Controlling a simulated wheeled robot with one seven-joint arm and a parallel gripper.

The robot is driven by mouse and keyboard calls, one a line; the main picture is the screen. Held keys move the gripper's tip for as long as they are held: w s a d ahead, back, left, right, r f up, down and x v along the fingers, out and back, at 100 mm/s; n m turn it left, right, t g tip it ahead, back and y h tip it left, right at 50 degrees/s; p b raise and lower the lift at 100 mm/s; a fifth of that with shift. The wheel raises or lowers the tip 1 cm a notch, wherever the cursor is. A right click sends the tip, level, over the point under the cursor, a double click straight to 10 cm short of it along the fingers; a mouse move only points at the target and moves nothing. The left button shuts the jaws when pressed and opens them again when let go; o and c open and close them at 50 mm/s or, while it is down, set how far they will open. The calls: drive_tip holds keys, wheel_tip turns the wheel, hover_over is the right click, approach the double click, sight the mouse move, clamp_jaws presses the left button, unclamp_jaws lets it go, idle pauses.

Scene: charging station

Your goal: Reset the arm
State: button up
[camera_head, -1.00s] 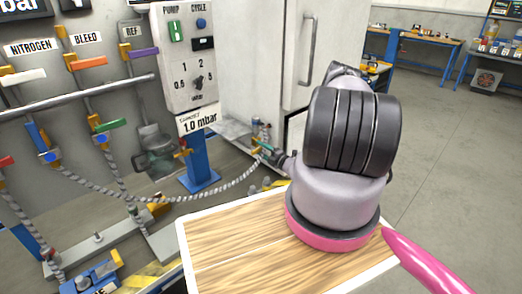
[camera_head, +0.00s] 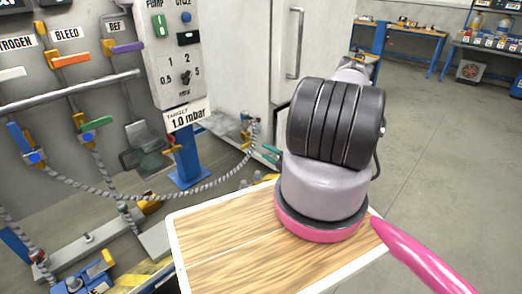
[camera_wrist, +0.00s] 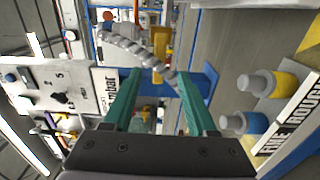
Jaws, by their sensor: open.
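My gripper (camera_wrist: 160,76) shows in the wrist view as two green fingers set wide apart, with nothing clamped between them. The grey ribbed hose (camera_wrist: 135,50) crosses the view beyond the fingertips. In the head view, my arm's dark and pink joints hide most of the gripper. Only green finger parts show left of the arm, close to the white cabinet's foot. The hose (camera_head: 190,196) sags across the bench there, and its right end rises just left of the green fingers, apparently apart from them.
A control panel (camera_head: 176,55) with a 1.0 mbar sign (camera_head: 187,116) stands left of my arm. Coloured valve handles line the wall, including a green one (camera_head: 103,122). The white cabinet (camera_head: 240,60) stands close behind the gripper. Open floor (camera_head: 440,150) lies to the right.

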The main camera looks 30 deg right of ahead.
drive_tip(key=shift+s+d, duration=0.1)
drive_tip(key=shift+s, duration=0.1)
idle(0.4)
drive_tip(key=a+r+n+g+y, duration=0.2)
drive_tip(key=a+r+n+g, duration=0.25)
drive_tip(key=r+n, duration=0.5)
drive_tip(key=a+r+n+g+y, duration=0.35)
drive_tip(key=a+r+n, duration=0.2)
drive_tip(key=r, duration=0.65)
drive_tip(key=a+r+n+g+y, duration=0.2)
drive_tip(key=a+r+n+g, duration=0.25)
drive_tip(key=r+n, duration=0.5)
drive_tip(key=s+a+r+n+t+h, duration=0.1)
drive_tip(key=s+a+r+n+h, duration=0.1)
drive_tip(key=s+r+n+h, duration=0.4)
drive_tip(key=s+a+r+n+t+h, duration=0.1)
drive_tip(key=s+r+n+h, duration=0.4)
drive_tip(key=s+r+n, duration=1)
drive_tip(key=s+a+r, duration=0.1)
drive_tip(key=s+r, duration=0.2)
drive_tip(key=r, duration=0.2)
drive_tip(key=shift+s+n+t+h, duration=0.3)
drive_tip(key=shift+n+t+h, duration=0.05)
